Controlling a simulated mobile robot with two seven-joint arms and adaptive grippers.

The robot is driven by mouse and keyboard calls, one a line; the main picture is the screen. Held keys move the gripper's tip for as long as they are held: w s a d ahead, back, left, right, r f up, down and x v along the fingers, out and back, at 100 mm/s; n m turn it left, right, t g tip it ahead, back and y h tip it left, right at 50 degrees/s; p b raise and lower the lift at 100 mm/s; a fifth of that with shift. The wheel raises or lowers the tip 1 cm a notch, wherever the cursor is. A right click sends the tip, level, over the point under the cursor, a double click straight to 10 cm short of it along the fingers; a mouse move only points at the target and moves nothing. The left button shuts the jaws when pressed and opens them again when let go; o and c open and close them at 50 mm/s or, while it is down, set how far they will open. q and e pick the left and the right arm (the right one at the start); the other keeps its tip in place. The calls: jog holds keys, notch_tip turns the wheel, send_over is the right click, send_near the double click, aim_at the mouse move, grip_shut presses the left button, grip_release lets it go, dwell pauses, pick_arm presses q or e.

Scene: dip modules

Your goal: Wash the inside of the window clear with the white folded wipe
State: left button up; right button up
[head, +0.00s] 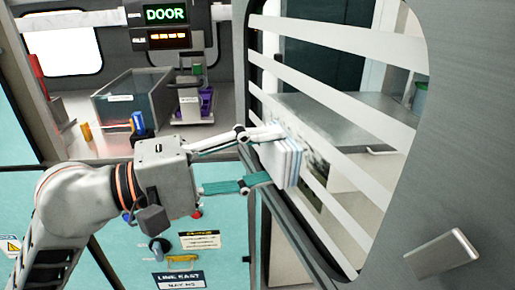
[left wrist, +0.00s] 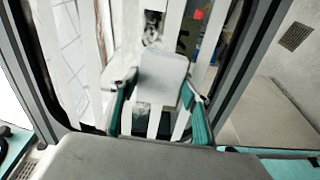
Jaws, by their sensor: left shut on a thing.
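My left gripper (head: 270,157) is shut on the white folded wipe (head: 283,162), a layered white pad with bluish edges, with a finger on either side. The wipe is held upright, its face at or very near the window (head: 345,130); I cannot tell if it touches. In the left wrist view the wipe (left wrist: 163,78) sits between the teal fingers, with the striped window behind it. The window is a tall rounded pane with broad white slanting bands. A mottled dark patch (head: 316,170) shows just right of the wipe. My right gripper is not in view.
A grey frame edge (head: 300,245) runs below and left of the window. A silver handle-like block (head: 441,254) sticks out at lower right. A clear bin (head: 150,97), small coloured items and a DOOR sign (head: 166,14) are at the back left.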

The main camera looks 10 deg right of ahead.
aim_at(261, 147)
pick_arm(q)
jog(key=shift+s+d, duration=0.2)
jog(key=shift+s, duration=0.45)
jog(key=shift+s+d, duration=0.25)
jog(key=shift+s, duration=0.45)
jog(key=shift+s+d, duration=0.2)
jog(key=shift+s, duration=0.45)
jog(key=shift+w, duration=0.15)
jog(key=shift+w+f+b, duration=0.1)
jog(key=shift+w+b, duration=0.35)
jog(key=shift+w, duration=0.1)
jog(key=shift+w+a+b, duration=0.15)
jog(key=shift+w+b, duration=0.2)
jog(key=shift+w, duration=0.2)
jog(key=shift+w+a+b, duration=0.15)
jog(key=shift+w+b, duration=0.15)
jog(key=shift+w, duration=0.25)
jog(key=shift+w+a+b, duration=0.25)
jog(key=shift+w+b, duration=0.55)
jog(key=shift+w, duration=0.4)
jog(key=shift+w+a+b, duration=0.15)
jog(key=shift+w+b, duration=0.2)
jog(key=shift+w, duration=0.25)
jog(key=w+b, duration=0.2)
jog(key=w, duration=0.1)
jog(key=shift+w+a, duration=0.1)
jog(key=shift+a, duration=0.3)
